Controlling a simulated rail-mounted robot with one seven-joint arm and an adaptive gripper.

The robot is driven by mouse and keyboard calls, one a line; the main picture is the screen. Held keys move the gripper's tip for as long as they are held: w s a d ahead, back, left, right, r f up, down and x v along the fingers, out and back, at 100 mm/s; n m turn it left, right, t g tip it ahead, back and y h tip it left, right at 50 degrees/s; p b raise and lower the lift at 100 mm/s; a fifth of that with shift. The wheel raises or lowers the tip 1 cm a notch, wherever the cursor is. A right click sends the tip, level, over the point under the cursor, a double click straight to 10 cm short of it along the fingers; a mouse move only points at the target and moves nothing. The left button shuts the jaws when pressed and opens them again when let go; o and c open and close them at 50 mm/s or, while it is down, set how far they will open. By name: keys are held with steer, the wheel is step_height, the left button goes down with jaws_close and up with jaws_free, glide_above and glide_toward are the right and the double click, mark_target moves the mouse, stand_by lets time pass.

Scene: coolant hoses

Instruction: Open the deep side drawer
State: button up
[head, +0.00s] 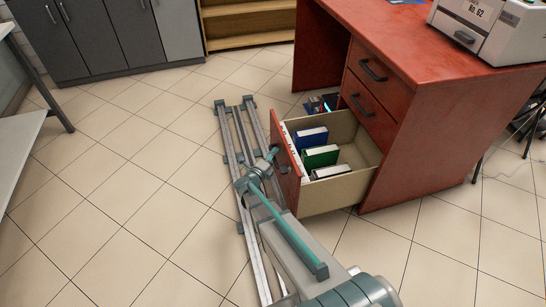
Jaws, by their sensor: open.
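The deep side drawer (335,197) is the bottom drawer of the red desk. It stands pulled far out, with its beige inside showing. A blue binder (311,137), a green binder (320,156) and a dark binder with white pages (331,172) stand inside. The red drawer front (290,180) faces left, with a dark handle partly in view. My gripper (272,154) is open, small in the picture, close to the outer side of the drawer front. I cannot tell whether it touches the handle.
Two shut upper drawers with dark handles (373,71) sit above. A white machine (490,28) stands on the desk (420,40). A floor rail (236,140) runs left of the drawer. Grey cabinets (110,35) stand at the back. Tiled floor at left is clear.

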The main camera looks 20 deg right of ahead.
steer(key=v, duration=1.2)
stand_by(0.3)
